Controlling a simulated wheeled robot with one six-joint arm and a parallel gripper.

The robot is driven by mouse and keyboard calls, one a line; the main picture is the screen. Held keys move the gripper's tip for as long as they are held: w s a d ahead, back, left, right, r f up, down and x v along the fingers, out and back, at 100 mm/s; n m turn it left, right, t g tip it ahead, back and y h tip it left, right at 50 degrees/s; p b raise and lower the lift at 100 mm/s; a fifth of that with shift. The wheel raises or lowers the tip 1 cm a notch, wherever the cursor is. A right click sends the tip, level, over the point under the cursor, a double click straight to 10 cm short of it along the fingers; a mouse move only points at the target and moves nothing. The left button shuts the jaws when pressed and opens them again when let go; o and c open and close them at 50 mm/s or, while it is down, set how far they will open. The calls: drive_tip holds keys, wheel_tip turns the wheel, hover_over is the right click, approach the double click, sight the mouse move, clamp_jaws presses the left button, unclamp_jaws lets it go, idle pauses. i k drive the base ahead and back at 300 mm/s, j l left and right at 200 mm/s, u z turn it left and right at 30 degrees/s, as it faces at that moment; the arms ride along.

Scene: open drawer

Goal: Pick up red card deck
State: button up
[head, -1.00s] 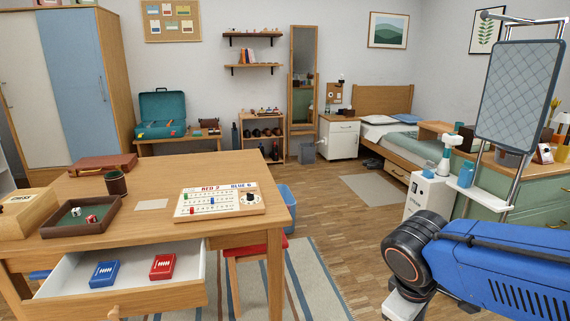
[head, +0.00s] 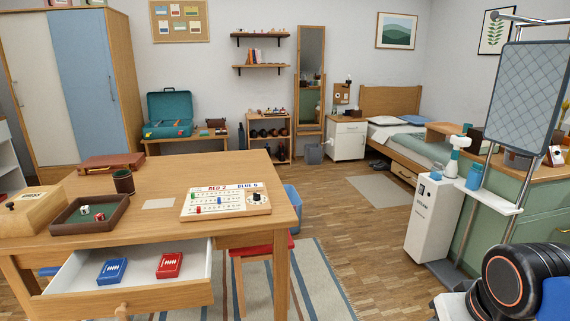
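The red card deck (head: 169,266) lies flat in the open white-lined drawer (head: 195,291) of the wooden table, toward the drawer's right side. A blue card deck (head: 112,271) lies to its left in the same drawer, apart from it. Part of my arm shows at the lower right, well away from the drawer. My gripper is not in view.
The table (head: 240,170) stands over the drawer and carries a scoreboard (head: 226,201), a dice tray (head: 90,218), a cup (head: 123,182) and a wooden box (head: 30,212). A red-seated stool (head: 262,249) stands right of the drawer. A white cabinet (head: 432,217) stands further right.

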sight(169, 265)
drive_tip(key=u, duration=0.4)
drive_tip(key=i+u, duration=0.15)
drive_tip(key=u, duration=0.2)
drive_tip(key=l+u, duration=0.1)
drive_tip(key=u, duration=0.3)
drive_tip(key=k+j+u, duration=0.15)
drive_tip(key=u, duration=0.3)
